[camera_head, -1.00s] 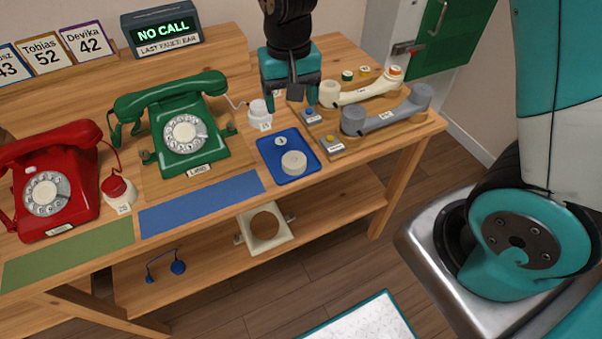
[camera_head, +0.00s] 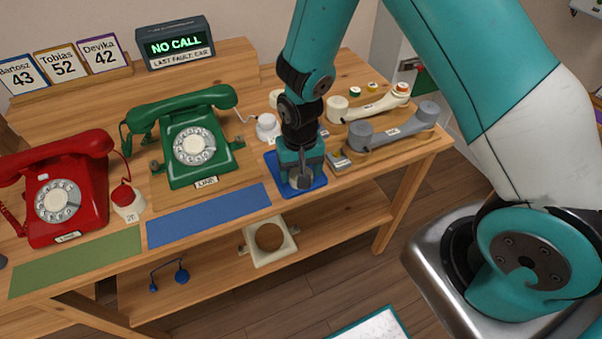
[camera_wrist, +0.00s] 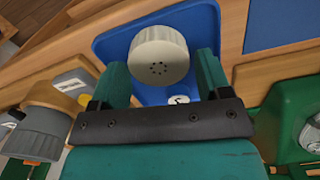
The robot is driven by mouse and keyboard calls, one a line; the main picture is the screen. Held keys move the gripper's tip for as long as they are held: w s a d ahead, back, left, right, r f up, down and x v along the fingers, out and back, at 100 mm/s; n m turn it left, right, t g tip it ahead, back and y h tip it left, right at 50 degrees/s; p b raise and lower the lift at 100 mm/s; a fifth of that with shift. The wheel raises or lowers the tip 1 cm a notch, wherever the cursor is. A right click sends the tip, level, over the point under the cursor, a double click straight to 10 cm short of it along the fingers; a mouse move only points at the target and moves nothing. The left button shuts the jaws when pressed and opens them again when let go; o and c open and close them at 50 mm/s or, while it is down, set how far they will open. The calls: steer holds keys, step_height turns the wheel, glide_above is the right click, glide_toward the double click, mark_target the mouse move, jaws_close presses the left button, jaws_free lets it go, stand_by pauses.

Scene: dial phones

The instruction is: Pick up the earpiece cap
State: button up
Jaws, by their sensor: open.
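The earpiece cap (camera_wrist: 159,58) is a round cream cap with small holes in its face and a ridged side. In the wrist view it lies in the blue tray (camera_wrist: 112,42), its near part between my fingertips. My gripper (camera_wrist: 162,72) is open, with one finger on each side of the cap; I cannot tell whether either finger touches it. In the head view my gripper (camera_head: 301,178) points down over the blue tray (camera_head: 320,186) and largely hides the cap. A small white disc (camera_wrist: 179,100) lies in the tray near the gripper's palm.
A green phone (camera_head: 195,140) and a red phone (camera_head: 58,190) stand to the left. A grey handset (camera_head: 390,130) and a cream handset (camera_head: 370,102) lie to the right. A white capped part (camera_head: 267,128) stands behind the tray. The blue mat (camera_head: 208,214) is bare.

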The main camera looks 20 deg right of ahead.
steer(key=shift+f, duration=0.5)
steer(key=shift+c, duration=0.5)
steer(key=c, duration=0.5)
steer(key=shift+r, duration=0.1)
